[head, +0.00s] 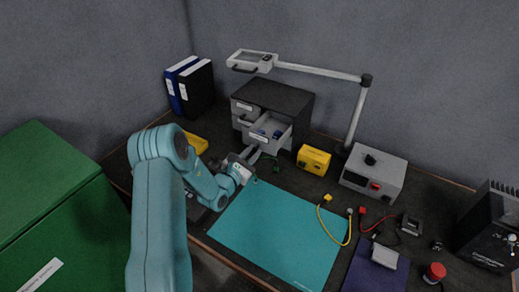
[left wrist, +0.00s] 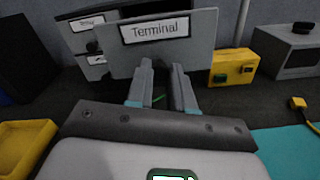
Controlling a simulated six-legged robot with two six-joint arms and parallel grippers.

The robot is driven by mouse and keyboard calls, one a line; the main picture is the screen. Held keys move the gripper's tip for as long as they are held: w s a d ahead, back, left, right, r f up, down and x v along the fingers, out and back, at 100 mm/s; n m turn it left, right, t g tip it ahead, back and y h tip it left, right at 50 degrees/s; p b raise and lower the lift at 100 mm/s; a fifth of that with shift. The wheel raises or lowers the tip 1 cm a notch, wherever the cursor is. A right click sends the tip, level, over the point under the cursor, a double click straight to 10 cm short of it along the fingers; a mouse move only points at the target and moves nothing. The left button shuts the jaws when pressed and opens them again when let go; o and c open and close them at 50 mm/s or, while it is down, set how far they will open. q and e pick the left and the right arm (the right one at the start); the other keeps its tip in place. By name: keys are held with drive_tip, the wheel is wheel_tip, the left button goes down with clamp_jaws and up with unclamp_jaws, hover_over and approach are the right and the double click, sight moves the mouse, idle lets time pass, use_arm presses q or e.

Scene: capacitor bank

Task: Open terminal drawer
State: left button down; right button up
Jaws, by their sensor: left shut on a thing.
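The terminal drawer (head: 268,133) is the lower right drawer of a small dark grey cabinet (head: 276,96). My right gripper is in neither view.
A yellow box (head: 313,160) and a grey power unit (head: 374,174) stand right of the cabinet, beside a lamp arm (head: 357,110). Binders (head: 190,87) stand behind left, with a yellow tray (left wrist: 25,148) nearer. A teal mat (head: 275,230) lies in front, mostly clear.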

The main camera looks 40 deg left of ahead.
use_arm(q)
drive_tip(key=shift+s, duration=0.15)
drive_tip(key=c, duration=1.1)
unclamp_jaws()
drive_tip(key=shift+o, duration=0.6)
drive_tip(key=b+v, duration=0.2)
drive_tip(key=v, duration=1.4)
drive_tip(key=shift+s+a+f, duration=0.1)
drive_tip(key=shift+s, duration=0.05)
